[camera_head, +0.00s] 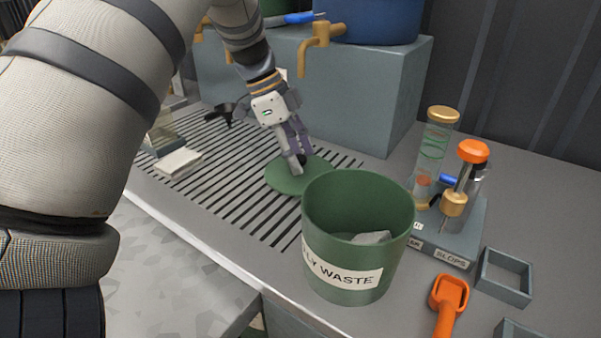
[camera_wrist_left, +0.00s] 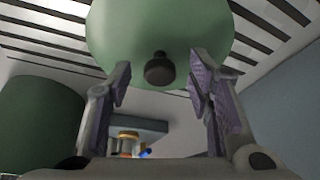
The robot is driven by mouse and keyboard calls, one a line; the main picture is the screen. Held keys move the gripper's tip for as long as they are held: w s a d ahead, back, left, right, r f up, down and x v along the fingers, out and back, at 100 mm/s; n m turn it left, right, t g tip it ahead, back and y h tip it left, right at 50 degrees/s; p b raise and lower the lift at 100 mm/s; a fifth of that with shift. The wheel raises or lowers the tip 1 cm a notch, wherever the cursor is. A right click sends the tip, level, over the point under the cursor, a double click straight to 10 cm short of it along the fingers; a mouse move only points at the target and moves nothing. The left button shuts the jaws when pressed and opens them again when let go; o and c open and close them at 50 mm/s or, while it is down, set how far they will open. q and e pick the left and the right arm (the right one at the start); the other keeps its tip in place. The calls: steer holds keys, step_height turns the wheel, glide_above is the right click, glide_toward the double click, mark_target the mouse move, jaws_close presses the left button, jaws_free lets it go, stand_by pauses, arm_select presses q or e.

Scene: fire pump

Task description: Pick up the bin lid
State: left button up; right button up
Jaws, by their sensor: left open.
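The bin lid (camera_head: 288,180) is a flat green disc lying on the slatted grating behind the green bin. In the left wrist view the lid (camera_wrist_left: 180,28) fills the top middle, with its dark round knob (camera_wrist_left: 159,70) between my fingers. My left gripper (camera_head: 299,160) is over the lid, pointing down at the knob. In the left wrist view its two fingers (camera_wrist_left: 163,90) stand apart on either side of the knob, with gaps to it. The head view partly hides the knob behind a finger. My right gripper is not in view.
The green waste bin (camera_head: 357,225) stands open just in front of the lid, with a grey piece inside. A pump stand (camera_head: 450,225), an orange scoop (camera_head: 448,300) and a grey square frame (camera_head: 504,277) are to the right. A grey block (camera_head: 350,90) with brass taps stands behind.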

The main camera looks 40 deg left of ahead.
arm_select(q)
steer(key=shift+r, duration=0.15)
jaws_close()
